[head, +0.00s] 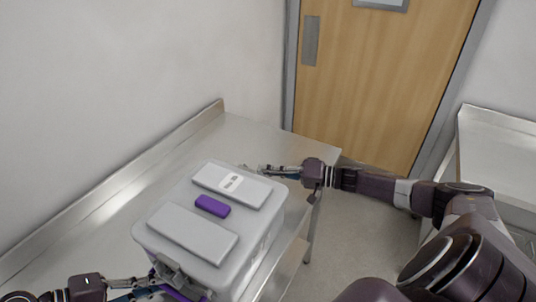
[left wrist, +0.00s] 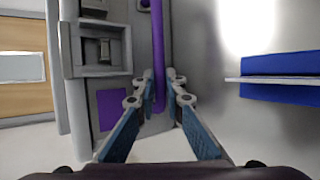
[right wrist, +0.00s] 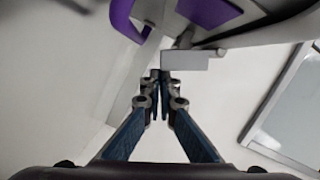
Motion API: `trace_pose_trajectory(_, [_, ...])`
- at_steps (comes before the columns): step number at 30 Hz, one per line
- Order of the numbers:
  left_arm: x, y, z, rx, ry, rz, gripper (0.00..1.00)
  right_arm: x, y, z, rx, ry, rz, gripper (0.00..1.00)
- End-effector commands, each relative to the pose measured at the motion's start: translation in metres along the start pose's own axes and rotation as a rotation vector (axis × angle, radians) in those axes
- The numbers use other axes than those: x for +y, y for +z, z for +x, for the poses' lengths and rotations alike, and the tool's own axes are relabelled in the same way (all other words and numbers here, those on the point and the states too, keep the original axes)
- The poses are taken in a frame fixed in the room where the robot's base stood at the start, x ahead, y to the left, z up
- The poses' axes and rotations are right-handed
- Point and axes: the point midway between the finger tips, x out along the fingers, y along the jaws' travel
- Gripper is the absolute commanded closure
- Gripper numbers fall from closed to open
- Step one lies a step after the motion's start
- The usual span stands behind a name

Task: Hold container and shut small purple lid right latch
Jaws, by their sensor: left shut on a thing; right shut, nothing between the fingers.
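The light grey container (head: 262,235) stands on the metal table, its lid with two raised grey panels and a small purple piece (head: 212,206) in the middle. My left gripper (head: 150,285) is shut on the purple handle (left wrist: 158,40) at the container's near side; a grey latch (left wrist: 100,50) shows beside it in the left wrist view. My right gripper (head: 255,170) is shut and empty at the container's far side. In the right wrist view its fingertips (right wrist: 160,78) are close to a grey latch tab (right wrist: 185,60); I cannot tell whether they touch.
The metal table (head: 245,135) has free room behind the container and runs along the wall. A wooden door (head: 380,80) is behind. Another metal counter (head: 500,140) stands at the right, with open floor between. A purple handle (right wrist: 128,18) shows in the right wrist view.

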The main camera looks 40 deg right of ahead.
Motion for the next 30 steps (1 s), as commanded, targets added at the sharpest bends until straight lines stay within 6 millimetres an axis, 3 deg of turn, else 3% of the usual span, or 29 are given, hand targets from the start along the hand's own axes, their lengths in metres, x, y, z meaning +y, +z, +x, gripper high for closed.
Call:
trace_pose_trajectory(12, [-0.003, 0.0, 0.0, -0.001, -0.005, -0.002, 1.0, 0.01, 0.022, 0.006, -0.001, -0.074, 0.297, 1.0])
trace_pose_trajectory(30, [-0.003, 0.0, 0.0, -0.001, -0.005, -0.002, 1.0, 0.012, 0.032, 0.008, -0.001, -0.078, 0.311, 1.0])
